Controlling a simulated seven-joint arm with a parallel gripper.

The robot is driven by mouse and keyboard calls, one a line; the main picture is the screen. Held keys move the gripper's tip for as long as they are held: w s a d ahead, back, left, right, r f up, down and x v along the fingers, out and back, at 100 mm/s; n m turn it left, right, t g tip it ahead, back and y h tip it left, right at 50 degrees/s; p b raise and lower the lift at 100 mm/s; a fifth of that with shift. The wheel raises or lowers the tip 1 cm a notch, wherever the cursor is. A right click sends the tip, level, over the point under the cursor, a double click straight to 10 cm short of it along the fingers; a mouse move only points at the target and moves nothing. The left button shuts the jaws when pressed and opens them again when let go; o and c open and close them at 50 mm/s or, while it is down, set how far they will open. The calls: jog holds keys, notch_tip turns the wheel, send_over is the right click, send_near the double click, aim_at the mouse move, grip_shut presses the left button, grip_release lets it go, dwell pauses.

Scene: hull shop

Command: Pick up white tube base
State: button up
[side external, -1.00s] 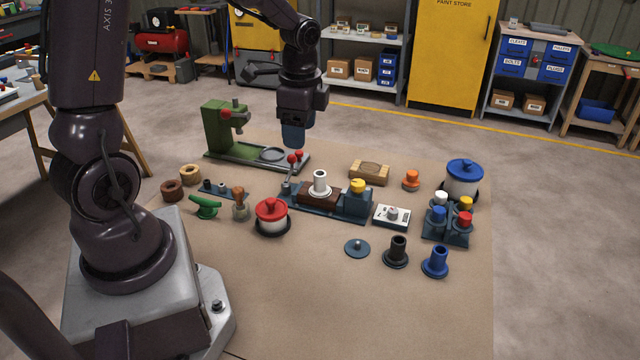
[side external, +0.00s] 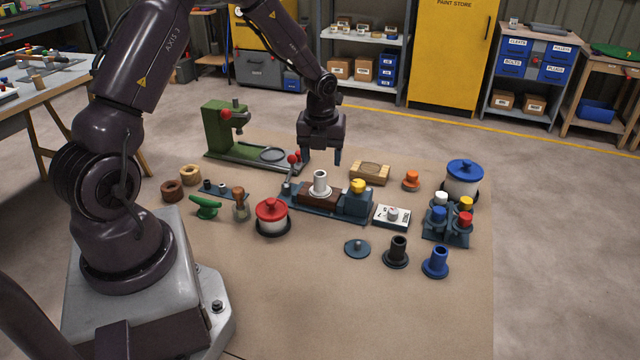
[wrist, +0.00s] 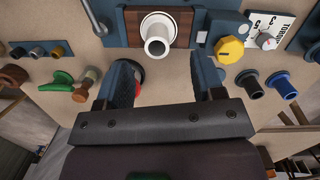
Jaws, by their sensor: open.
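The white tube base (side external: 320,184), a short upright tube with a wide flange, sits on the brown block (side external: 318,199) of a dark blue fixture (side external: 290,205). In the wrist view the white tube base (wrist: 157,38) is at the top centre, beyond my fingertips. My gripper (side external: 321,160) is open and empty, pointing down, above and behind the tube base in the side view. In the wrist view my gripper (wrist: 164,72) shows two separated dark blue fingers with nothing between them.
The fixture carries a red-knobbed lever (side external: 293,159) at its left and a yellow knob (side external: 357,186) at its right. A red-lidded pot (side external: 271,216) stands in front, a wooden block (side external: 370,172) behind. A green press (side external: 220,130) stands at back left.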

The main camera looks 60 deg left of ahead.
aim_at(320, 180)
jog(key=f, duration=0.7)
jog(key=shift+a+f, duration=0.2)
jog(key=shift+a, duration=0.15)
jog(key=shift+c, duration=0.4)
jog(key=c, duration=0.9)
